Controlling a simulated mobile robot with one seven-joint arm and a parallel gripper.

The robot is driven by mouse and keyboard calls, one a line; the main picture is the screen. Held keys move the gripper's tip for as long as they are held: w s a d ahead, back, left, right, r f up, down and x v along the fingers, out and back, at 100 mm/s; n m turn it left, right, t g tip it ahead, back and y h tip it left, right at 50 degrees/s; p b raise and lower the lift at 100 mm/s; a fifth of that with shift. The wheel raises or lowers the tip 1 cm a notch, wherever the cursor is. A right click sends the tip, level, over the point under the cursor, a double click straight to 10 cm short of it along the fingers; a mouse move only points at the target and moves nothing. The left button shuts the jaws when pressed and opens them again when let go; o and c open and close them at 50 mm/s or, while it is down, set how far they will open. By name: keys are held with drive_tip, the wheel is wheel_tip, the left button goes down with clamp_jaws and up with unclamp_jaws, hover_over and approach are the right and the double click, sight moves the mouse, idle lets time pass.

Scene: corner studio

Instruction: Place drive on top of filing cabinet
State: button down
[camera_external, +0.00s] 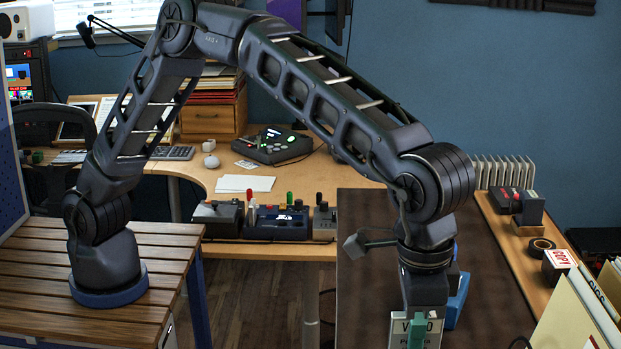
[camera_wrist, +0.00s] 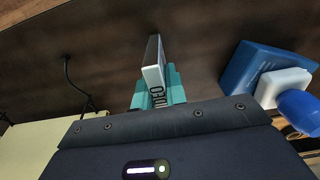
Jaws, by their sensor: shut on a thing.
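In the wrist view the drive (camera_wrist: 153,62) stands out between the teal fingers of my gripper (camera_wrist: 157,92). My gripper (camera_external: 418,330) is shut on it at the bottom of the external view, over a dark brown top (camera_external: 375,235). Whether the drive touches that top is unclear. I cannot tell for sure which piece is the filing cabinet; a small wooden drawer unit (camera_external: 213,115) stands on the back desk with papers on it.
A blue object (camera_wrist: 248,68) is close beside my gripper on the brown top. Manila folders (camera_external: 575,315) stand at the lower right. A wooden shelf (camera_external: 510,237) along the right holds a device, a tape roll and a small box. The brown top's far part is clear.

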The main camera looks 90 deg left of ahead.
drive_tip(key=shift+f, duration=0.1)
drive_tip(key=c, duration=1.4)
unclamp_jaws()
drive_tip(key=shift+c, duration=0.2)
